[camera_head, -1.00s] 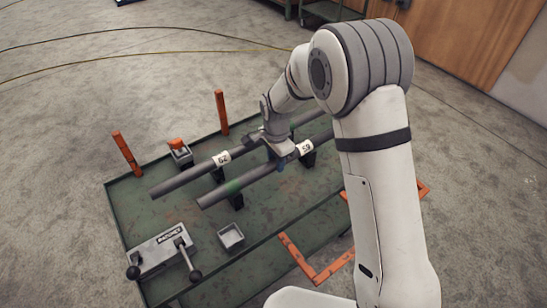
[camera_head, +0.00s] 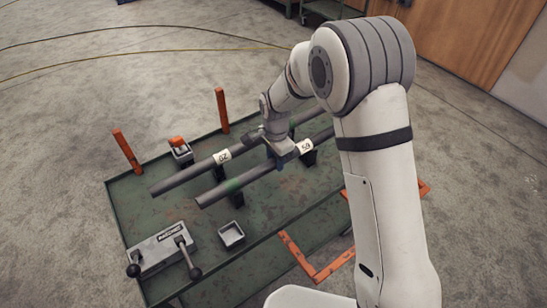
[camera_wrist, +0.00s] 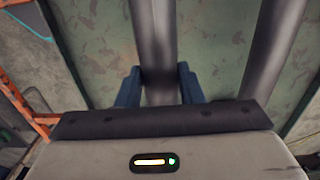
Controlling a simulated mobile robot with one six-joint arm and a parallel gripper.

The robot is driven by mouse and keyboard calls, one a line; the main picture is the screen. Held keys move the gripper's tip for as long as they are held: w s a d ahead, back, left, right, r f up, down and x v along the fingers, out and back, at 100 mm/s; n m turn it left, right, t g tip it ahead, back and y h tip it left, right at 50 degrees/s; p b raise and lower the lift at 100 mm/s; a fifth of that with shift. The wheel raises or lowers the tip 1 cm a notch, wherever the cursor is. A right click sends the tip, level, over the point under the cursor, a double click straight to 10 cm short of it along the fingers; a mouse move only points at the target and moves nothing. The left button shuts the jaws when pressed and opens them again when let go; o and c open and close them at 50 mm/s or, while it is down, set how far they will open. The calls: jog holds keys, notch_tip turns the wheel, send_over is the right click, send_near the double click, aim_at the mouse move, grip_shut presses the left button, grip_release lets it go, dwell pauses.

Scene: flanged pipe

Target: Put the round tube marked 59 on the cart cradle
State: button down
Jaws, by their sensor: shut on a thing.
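The round tube marked 59 (camera_head: 253,174) is a long grey pipe with a white label and a green band near its left end. It lies at or just above the black supports (camera_head: 237,199) on a green surface; any gap is too small to tell. My gripper (camera_head: 283,158) is over it, left of the label, shut on it. In the wrist view the tube (camera_wrist: 160,88) runs between the two blue fingers (camera_wrist: 159,87). A second grey tube (camera_head: 186,178), with its own white label, lies parallel on the left. I cannot tell which supports are the cart cradle.
The green surface (camera_head: 150,212) carries a grey box with black levers (camera_head: 160,250), an empty tray (camera_head: 231,234) and a small box with an orange piece (camera_head: 181,152). Orange posts (camera_head: 127,152) stand at the back left. Orange angle marks (camera_head: 300,258) lie at the front right.

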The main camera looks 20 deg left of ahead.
jog(key=shift+f+b, duration=0.4)
jog(key=shift+f, duration=0.1)
jog(key=c, duration=0.9)
grip_release()
notch_tip(320, 180, up, 8)
jog(key=shift+f, duration=0.1)
